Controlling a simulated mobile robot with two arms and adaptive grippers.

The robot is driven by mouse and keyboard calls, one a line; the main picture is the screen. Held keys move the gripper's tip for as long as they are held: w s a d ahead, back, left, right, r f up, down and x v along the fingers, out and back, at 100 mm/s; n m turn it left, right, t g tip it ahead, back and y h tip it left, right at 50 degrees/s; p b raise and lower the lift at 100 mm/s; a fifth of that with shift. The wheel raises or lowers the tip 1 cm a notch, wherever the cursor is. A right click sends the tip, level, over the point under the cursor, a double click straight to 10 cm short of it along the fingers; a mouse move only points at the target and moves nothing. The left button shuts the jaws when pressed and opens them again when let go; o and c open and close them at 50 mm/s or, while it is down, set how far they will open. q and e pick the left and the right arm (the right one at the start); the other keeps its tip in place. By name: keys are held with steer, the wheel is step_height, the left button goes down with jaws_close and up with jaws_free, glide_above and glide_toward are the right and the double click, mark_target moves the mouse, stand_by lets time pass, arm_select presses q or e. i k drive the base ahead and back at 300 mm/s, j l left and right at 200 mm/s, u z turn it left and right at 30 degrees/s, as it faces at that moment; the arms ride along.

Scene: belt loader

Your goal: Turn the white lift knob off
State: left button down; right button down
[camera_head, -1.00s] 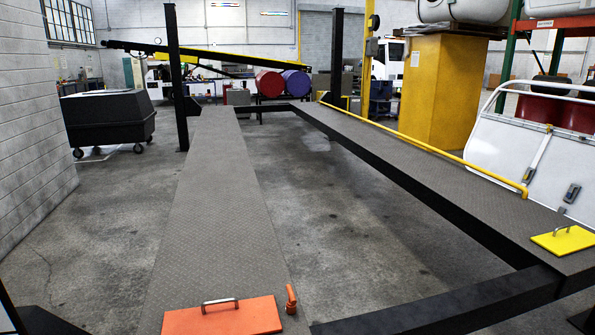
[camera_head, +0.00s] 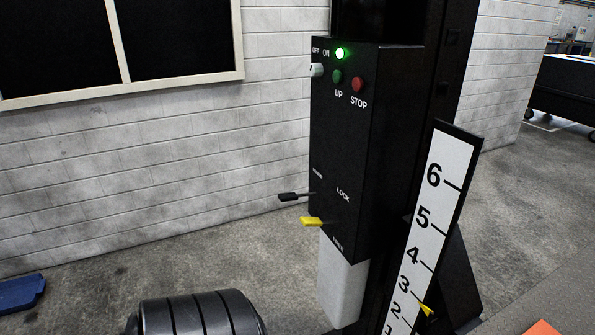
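The white lift knob (camera_head: 316,69) is on the front of the black control box (camera_head: 345,150), at its upper left, just below the OFF and ON labels. Its exact pointing direction is too small to tell. A green light (camera_head: 340,53) next to the ON label is lit. A green UP button (camera_head: 337,76) and a red STOP button (camera_head: 358,84) sit to the right of the knob. Neither of my grippers is in view, and nothing covers the knob.
A black lever (camera_head: 297,197) and a yellow lever (camera_head: 311,221) stick out from the lower box. A white height scale (camera_head: 437,215) stands to the right, its yellow pointer (camera_head: 426,310) between 2 and 3. A blue object (camera_head: 20,293) lies on the floor at left.

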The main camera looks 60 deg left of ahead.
mark_target(315, 69)
steer(key=u, duration=1.65)
